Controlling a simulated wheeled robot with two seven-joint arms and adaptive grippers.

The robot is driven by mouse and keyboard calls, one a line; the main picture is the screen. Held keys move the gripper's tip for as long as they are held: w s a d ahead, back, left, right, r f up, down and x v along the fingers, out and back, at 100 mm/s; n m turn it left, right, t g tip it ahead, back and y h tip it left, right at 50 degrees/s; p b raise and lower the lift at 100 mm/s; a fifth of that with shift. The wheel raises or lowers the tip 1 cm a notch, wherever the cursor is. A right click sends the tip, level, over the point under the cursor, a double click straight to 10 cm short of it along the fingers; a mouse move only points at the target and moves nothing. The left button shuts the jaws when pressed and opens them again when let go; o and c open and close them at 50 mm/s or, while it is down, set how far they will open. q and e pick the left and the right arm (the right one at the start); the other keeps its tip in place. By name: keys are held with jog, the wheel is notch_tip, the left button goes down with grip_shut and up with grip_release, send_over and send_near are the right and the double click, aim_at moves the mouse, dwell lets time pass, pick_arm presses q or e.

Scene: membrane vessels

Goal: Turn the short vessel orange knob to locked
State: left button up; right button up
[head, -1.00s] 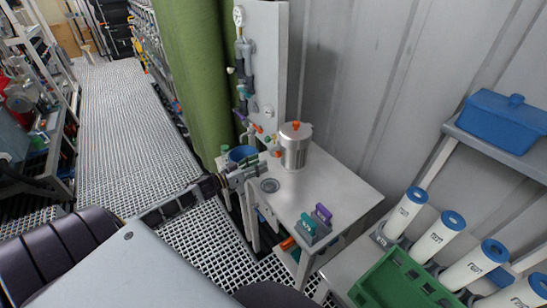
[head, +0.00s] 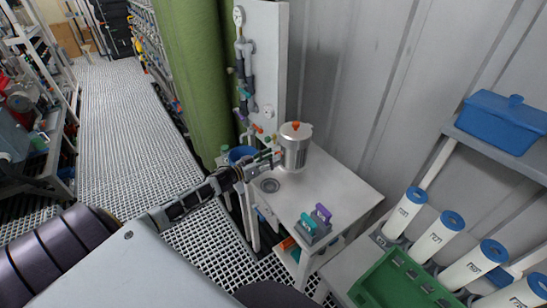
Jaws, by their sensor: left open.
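The short vessel (head: 294,150) is a steel cylinder standing upright on the grey table toward its back. An orange knob (head: 295,125) sits on top of its lid. More small orange and green knobs show on the piping just left of the vessel. My left gripper (head: 270,160) is open, with its fingers pointing right at the vessel's left side, below lid height. I cannot tell whether the fingertips touch the vessel or the small fittings beside it. My right gripper is not in view.
The grey table (head: 335,190) has a round drain (head: 270,185) and a holder with teal and purple handles (head: 315,223). A blue bucket (head: 241,154) is behind my left wrist. A panel with a gauge and pipes (head: 262,70) rises behind. White tubes and a green rack (head: 400,285) stand at right.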

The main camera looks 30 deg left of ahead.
pick_arm(q)
jog(key=shift+w+d, duration=0.3)
jog(key=shift+w, duration=0.3)
jog(key=shift+c, duration=0.4)
jog(key=c, duration=1)
